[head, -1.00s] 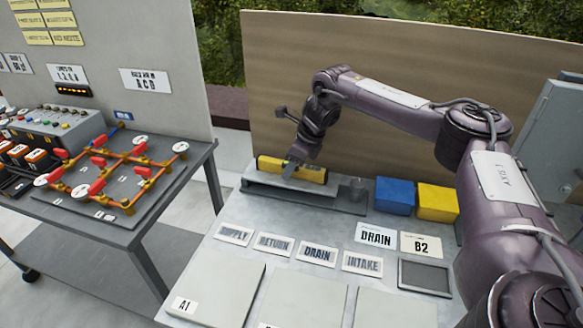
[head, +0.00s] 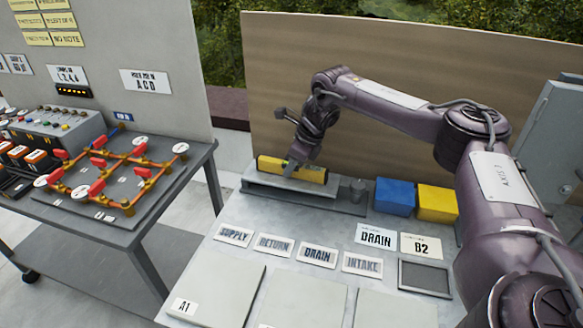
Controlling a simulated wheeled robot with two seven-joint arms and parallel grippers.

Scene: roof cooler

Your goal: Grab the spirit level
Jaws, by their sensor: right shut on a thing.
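The spirit level (head: 312,174) is a yellow bar with dark parts. It lies lengthwise on a grey raised stand (head: 290,192) at the back of the right-hand table. My right gripper (head: 290,168) reaches down onto the level from above, left of its middle. It is shut on the level; its fingertips are partly hidden against it. The level looks to be at the height of the stand, and I cannot tell whether it touches the stand. My left gripper is not in view.
A small grey cylinder (head: 357,189) stands beside the level's right end. Blue (head: 395,196) and yellow (head: 437,202) blocks stand further right. Label plates, such as DRAIN (head: 317,256), lie in front. A wooden panel (head: 400,60) rises behind. A left table holds red-handled valve piping (head: 110,170).

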